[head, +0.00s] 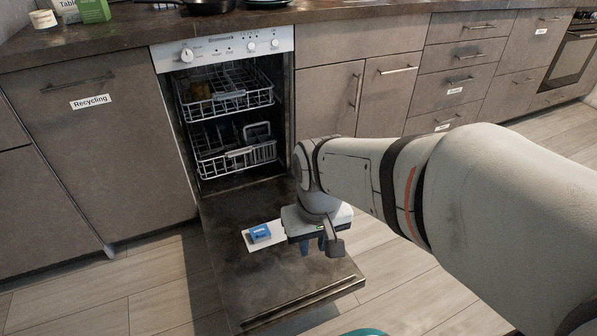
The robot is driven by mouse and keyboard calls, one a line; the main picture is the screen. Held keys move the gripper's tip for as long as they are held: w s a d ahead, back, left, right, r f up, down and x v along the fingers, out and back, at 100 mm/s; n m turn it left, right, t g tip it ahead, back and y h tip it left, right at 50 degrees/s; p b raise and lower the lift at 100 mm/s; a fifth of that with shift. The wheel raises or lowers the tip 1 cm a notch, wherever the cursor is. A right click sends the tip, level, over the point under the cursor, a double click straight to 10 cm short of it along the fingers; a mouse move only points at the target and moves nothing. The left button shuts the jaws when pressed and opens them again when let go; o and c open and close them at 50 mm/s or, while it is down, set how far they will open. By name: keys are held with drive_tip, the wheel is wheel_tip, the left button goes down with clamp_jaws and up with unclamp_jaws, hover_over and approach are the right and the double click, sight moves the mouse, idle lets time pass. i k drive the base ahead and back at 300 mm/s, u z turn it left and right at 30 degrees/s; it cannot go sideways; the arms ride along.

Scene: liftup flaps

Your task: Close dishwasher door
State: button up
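The dishwasher door (231,285) is swung down open, lying out over the floor in front of the dishwasher (225,47), with its dark face upward. A long bar (300,305) runs along its front edge. A white patch with a small blue box (260,232) shows on the door's middle. My gripper (314,246) points down over the right part of the door, beside the blue box.
Two white wire racks (238,158) are inside the dishwasher, both appearing pushed in. Cabinets (110,150) and drawers (455,85) flank it. A pan (208,6) stands on the counter above. A teal object (365,332) shows at the bottom edge. Wooden floor lies around the door.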

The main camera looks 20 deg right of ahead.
sight(265, 284)
drive_tip(key=z, duration=1.25)
drive_tip(key=k, duration=1.85)
drive_tip(key=u, duration=0.75)
drive_tip(key=i, duration=1.5)
drive_tip(key=u, duration=0.05)
